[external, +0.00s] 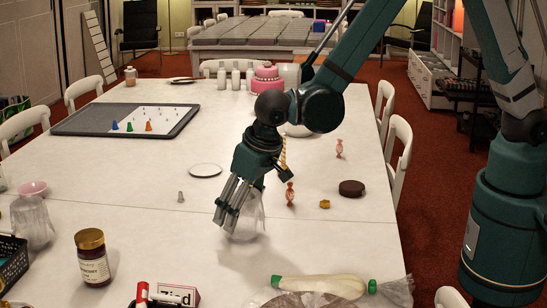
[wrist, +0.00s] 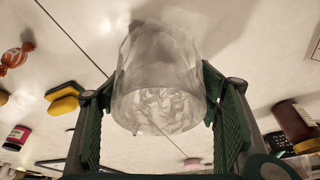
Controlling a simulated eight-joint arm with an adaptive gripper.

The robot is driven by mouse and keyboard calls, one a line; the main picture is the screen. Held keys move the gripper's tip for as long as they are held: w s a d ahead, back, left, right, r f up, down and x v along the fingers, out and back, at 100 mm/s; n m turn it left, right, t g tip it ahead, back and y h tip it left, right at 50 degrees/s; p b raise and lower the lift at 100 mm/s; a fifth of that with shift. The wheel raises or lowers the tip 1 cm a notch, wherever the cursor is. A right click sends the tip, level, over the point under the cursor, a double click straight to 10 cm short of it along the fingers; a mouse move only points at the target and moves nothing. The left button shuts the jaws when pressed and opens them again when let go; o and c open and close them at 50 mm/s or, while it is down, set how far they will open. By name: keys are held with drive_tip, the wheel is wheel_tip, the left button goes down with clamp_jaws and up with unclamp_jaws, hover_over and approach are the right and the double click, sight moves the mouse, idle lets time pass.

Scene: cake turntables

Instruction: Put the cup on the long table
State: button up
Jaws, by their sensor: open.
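A clear cup (external: 252,222) stands on the long white table (external: 330,240), in front of my gripper in the external view. My gripper (external: 228,222) is tilted down over it, with its fingers around or beside the cup. In the wrist view the cup (wrist: 158,85) fills the space between the two green finger pads, and my gripper (wrist: 160,110) is open. The pads are very close to the cup's sides; I cannot tell whether they touch it. Another clear cup-like vessel (external: 35,225) stands at the table's left.
Wrapped candies (external: 291,194) and a dark round item (external: 351,188) lie right.

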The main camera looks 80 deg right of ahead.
drive_tip(key=p+v, duration=0.1)
drive_tip(key=v, duration=0.9)
drive_tip(key=shift+p, duration=0.4)
drive_tip(key=shift+r, duration=0.15)
drive_tip(key=s+d+r+n+t, duration=0.1)
drive_tip(key=s+d+r+n, duration=0.1)
drive_tip(key=s+d+r, duration=1)
drive_tip(key=s+d+r+n+t, duration=0.1)
drive_tip(key=s+d+r, duration=0.2)
drive_tip(key=s, duration=0.7)
drive_tip(key=s+d+r+n+t+y, duration=0.1)
drive_tip(key=s+d+r+n, duration=0.1)
drive_tip(key=s, duration=0.8)
drive_tip(key=shift+d+r+t, duration=0.3)
drive_tip(key=shift+d+r, duration=0.15)
drive_tip(key=shift+r, duration=0.45)
drive_tip(key=shift+f, duration=0.1)
